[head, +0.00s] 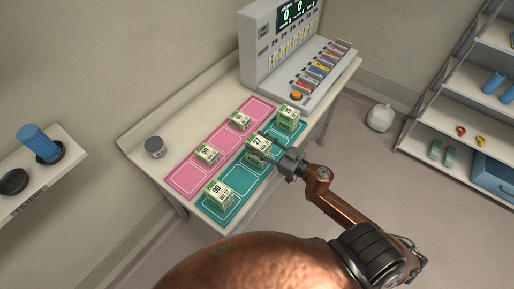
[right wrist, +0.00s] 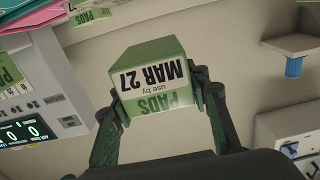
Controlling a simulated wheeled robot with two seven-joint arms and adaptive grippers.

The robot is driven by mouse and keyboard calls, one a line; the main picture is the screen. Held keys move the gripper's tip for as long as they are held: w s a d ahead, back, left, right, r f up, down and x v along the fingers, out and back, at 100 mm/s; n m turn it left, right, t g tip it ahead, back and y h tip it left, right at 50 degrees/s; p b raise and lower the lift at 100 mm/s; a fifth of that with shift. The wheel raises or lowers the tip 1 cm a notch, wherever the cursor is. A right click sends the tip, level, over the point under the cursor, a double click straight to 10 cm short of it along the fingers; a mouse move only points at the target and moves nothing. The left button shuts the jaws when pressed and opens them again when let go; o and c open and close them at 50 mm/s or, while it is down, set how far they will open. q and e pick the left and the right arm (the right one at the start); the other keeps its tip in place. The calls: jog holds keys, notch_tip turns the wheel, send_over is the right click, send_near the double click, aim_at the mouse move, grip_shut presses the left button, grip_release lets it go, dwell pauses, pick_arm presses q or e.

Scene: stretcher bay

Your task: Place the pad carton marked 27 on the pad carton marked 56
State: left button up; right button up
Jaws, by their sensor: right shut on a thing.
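The green and white pad carton marked 27 (head: 258,147) is over the teal mat in the head view. In the right wrist view the carton marked 27 (right wrist: 152,80) shows its label upside down, reading MAR 27. My right gripper (head: 268,146) is shut on it, with a finger on each side. I cannot tell whether the carton touches the mat. A small carton (head: 206,153) on the pink mat seems to be the one marked 56, but its digits are hard to read. It stands left of my right gripper, apart from it. My left gripper is not in view.
A carton marked 90 (head: 219,194) and another carton (head: 288,117) stand on the teal mat (head: 241,178). One more carton (head: 240,120) stands on the pink mat (head: 184,181). A display console (head: 262,50) stands behind.

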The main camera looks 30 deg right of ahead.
aim_at(257, 147)
jog(key=shift+w+d+f, duration=0.1)
jog(key=shift+w+f, duration=0.25)
jog(key=shift+f, duration=0.05)
jog(key=shift+w+f, duration=0.3)
jog(key=shift+f, duration=0.05)
notch_tip(257, 147, down, 2)
jog(key=shift+d+f+b, duration=0.1)
jog(key=shift+f+b, duration=0.1)
jog(key=shift+b, duration=0.25)
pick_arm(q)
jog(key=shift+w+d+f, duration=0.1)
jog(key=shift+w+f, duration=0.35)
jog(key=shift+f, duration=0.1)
pick_arm(e)
jog(key=shift+f, duration=0.35)
jog(key=shift+f, duration=0.15)
jog(key=o, duration=1.3)
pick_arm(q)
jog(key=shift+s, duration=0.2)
